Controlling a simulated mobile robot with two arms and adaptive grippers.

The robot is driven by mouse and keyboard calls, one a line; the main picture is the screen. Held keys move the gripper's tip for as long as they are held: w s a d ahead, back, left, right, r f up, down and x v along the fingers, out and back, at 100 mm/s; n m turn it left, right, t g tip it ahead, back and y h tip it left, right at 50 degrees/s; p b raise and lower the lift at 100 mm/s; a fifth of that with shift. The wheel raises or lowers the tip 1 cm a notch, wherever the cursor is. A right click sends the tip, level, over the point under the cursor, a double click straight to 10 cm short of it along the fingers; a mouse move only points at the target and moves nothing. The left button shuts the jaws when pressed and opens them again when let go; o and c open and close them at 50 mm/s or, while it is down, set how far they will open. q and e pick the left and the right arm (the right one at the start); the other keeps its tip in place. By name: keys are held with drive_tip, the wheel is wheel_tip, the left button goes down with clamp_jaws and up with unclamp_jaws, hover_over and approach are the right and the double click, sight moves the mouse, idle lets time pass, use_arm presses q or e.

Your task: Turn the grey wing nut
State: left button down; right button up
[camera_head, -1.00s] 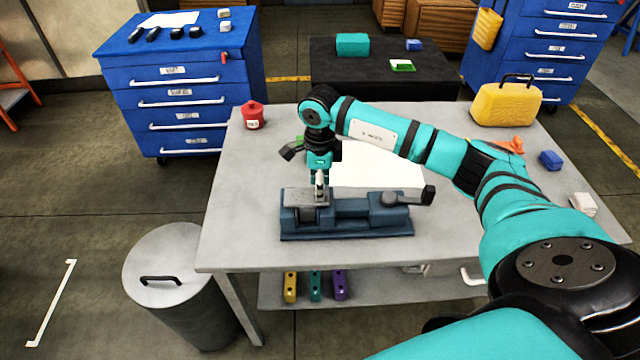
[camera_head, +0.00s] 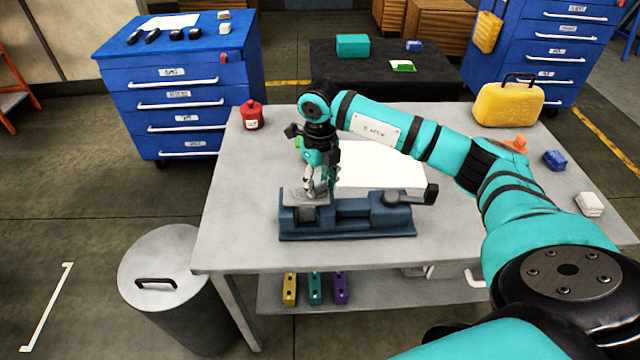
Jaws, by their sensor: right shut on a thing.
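The dark blue jig (camera_head: 350,226) stands on the grey worktable, with a grey plate (camera_head: 292,197) on its left part. My right gripper (camera_head: 318,190) points down over this plate and is shut on the grey wing nut, which is mostly hidden between the fingers. A grey bit shows at the fingertips. The right arm comes in from the right and passes behind and above the jig. My left gripper is not in view.
A red canister (camera_head: 252,116) stands at the table's back left, and a yellow case (camera_head: 507,104) at the back right. A white sheet (camera_head: 385,172) lies behind the jig. A blue block (camera_head: 554,160) and a white block (camera_head: 589,204) lie at the right. The front left tabletop is clear.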

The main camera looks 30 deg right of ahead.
sight(319, 184)
drive_tip(key=m, duration=0.3)
drive_tip(key=shift+m, duration=0.3)
drive_tip(key=shift+w+r+m+b, duration=0.1)
drive_tip(key=shift+m+b, duration=0.2)
drive_tip(key=shift+m, duration=1.6)
drive_tip(key=o, duration=1.2)
drive_tip(key=shift+c, duration=0.2)
wheel_tip(319, 184, up, 12)
